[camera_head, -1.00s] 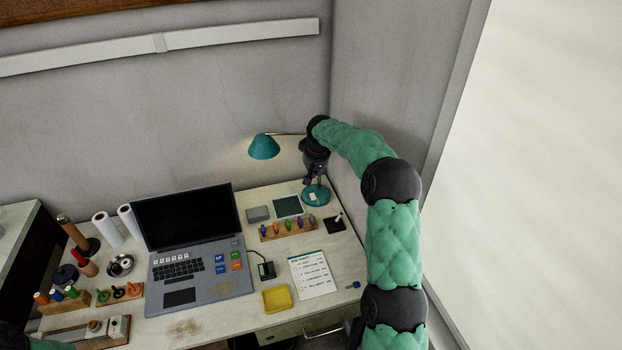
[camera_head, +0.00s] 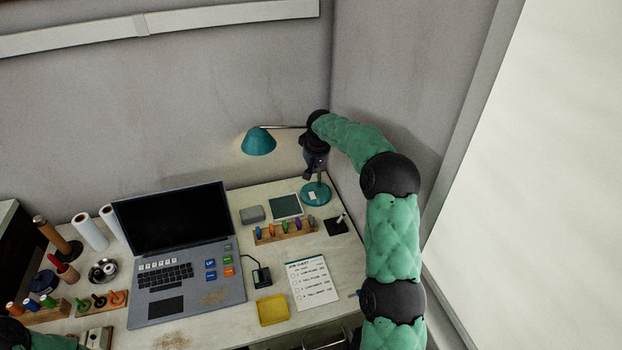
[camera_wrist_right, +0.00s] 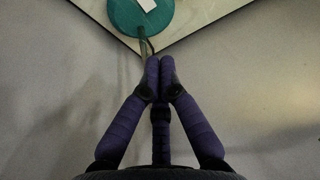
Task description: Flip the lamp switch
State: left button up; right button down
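The teal desk lamp's shade (camera_head: 258,141) hangs from a thin arm at the back right of the desk, with a faint glow on the wall around it. Its round teal base (camera_head: 318,197) stands near the desk's back right corner. A pale patch (camera_wrist_right: 147,4) shows on the base in the right wrist view; I cannot tell if it is the switch. My right gripper (camera_wrist_right: 160,72) has its fingertips together with nothing seen between them. It is above and beside the base, close to the lamp's stem; contact is unclear. My left gripper is not in view.
The grey walls are close behind and right of the right arm. A rack of coloured pegs (camera_head: 286,230), a yellow tray (camera_head: 272,309), a checklist sheet (camera_head: 312,281) and an open laptop (camera_head: 182,250) lie on the desk (camera_head: 215,325). Several tools are at the left.

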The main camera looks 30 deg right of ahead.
aim_at(309, 192)
jog(key=b+x, duration=0.1)
jog(key=x, duration=0.3)
jog(key=b+x, duration=0.2)
jog(key=x, duration=0.3)
jog(key=b+x, duration=0.1)
jog(key=x, duration=0.3)
jog(key=shift+s+f+b, duration=0.3)
jog(key=shift+b, duration=0.1)
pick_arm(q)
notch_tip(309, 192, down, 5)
pick_arm(e)
jog(key=shift+s, duration=0.1)
